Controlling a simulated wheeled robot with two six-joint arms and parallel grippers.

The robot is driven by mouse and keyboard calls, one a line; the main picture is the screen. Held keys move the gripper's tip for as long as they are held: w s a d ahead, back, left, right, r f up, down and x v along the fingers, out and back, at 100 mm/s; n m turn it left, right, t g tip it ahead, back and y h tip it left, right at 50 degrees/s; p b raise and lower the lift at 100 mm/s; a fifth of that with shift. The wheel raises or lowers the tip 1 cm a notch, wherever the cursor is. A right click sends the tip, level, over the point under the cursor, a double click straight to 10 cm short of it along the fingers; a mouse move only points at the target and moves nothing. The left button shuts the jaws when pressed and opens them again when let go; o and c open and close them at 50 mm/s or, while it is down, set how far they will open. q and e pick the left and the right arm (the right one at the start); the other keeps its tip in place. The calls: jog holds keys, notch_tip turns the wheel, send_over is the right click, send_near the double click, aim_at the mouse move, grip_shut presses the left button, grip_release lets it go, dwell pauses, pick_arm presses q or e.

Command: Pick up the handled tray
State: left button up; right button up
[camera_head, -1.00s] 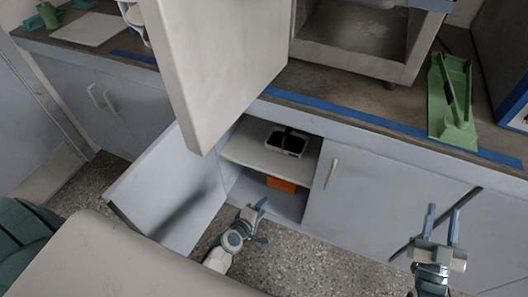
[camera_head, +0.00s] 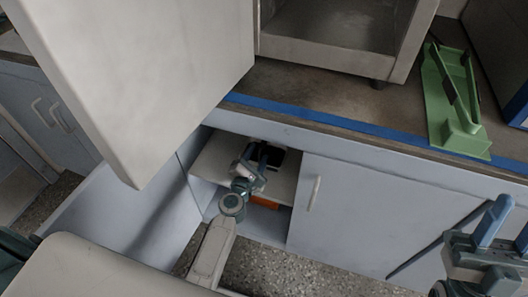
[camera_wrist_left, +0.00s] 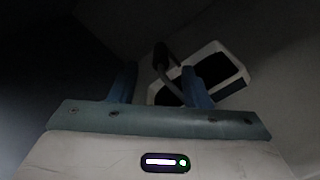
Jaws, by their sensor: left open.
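The handled tray (camera_head: 290,160) is white with dark compartments and sits on the upper shelf inside the open cabinet. In the left wrist view it (camera_wrist_left: 228,68) lies tilted in the picture beyond the fingers, with a dark handle (camera_wrist_left: 166,58) rising from its middle. My left gripper (camera_head: 264,155) is inside the cabinet opening, just in front of the tray and hiding part of it. Its jaws (camera_wrist_left: 160,85) are open, with the handle showing between the blue fingertips; contact cannot be told. My right gripper (camera_head: 508,225) is open and empty in front of the closed cabinets at right.
An orange object (camera_head: 265,202) lies below the shelf (camera_head: 212,163). The cabinet door (camera_head: 130,215) stands open at left. A large pale panel (camera_head: 140,75) hangs over the left side. A green holder (camera_head: 440,100) stands on the counter (camera_head: 300,85).

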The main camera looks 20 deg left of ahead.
aim_at(261, 149)
pick_arm(q)
jog(key=w, duration=0.5)
jog(key=shift+d, duration=0.15)
grip_shut()
